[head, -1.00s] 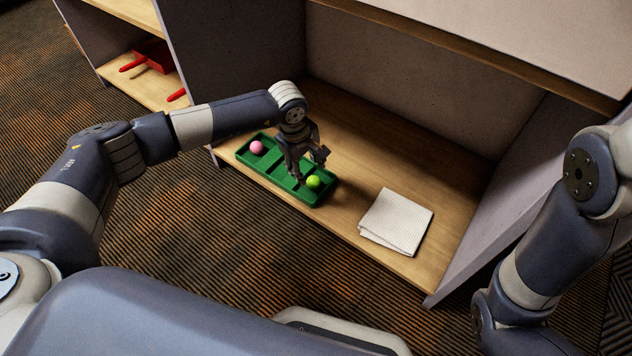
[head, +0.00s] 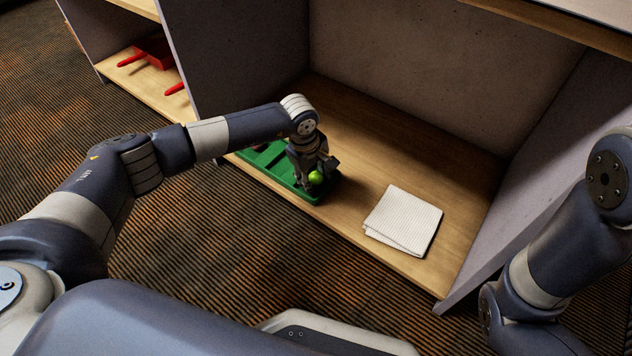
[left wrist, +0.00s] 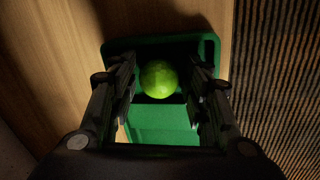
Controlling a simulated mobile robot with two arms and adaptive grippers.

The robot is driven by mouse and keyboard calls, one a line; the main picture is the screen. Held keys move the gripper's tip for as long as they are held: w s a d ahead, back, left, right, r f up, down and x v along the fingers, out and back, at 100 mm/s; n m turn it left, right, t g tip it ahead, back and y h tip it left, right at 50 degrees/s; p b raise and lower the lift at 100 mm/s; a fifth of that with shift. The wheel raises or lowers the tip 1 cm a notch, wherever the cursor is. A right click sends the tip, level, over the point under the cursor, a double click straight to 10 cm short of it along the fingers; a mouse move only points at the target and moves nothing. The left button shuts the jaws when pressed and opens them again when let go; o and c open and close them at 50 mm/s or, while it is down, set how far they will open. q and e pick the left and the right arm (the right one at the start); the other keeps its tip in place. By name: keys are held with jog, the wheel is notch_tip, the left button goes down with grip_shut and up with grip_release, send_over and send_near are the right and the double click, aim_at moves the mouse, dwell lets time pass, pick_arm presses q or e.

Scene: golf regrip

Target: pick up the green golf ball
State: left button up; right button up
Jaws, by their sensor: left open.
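The green golf ball (head: 316,178) sits in the end compartment of the green tray (head: 262,157), at the tray's right end in the head view. My left gripper (head: 314,172) is over that end of the tray, pointing down. In the left wrist view the ball (left wrist: 159,79) shows between the two open fingers of my left gripper (left wrist: 162,88), with a gap on each side. The tray (left wrist: 163,134) also shows there around the ball. My right gripper is out of view; only part of my right arm shows.
A folded white cloth (head: 403,220) lies on the wooden shelf (head: 372,172) to the right of the tray. Grey side walls and a back panel enclose the shelf. A red object (head: 154,52) stands in the neighbouring shelf at the left.

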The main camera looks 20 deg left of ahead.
pick_arm(q)
jog(key=shift+r, duration=0.1)
jog(key=c, duration=0.8)
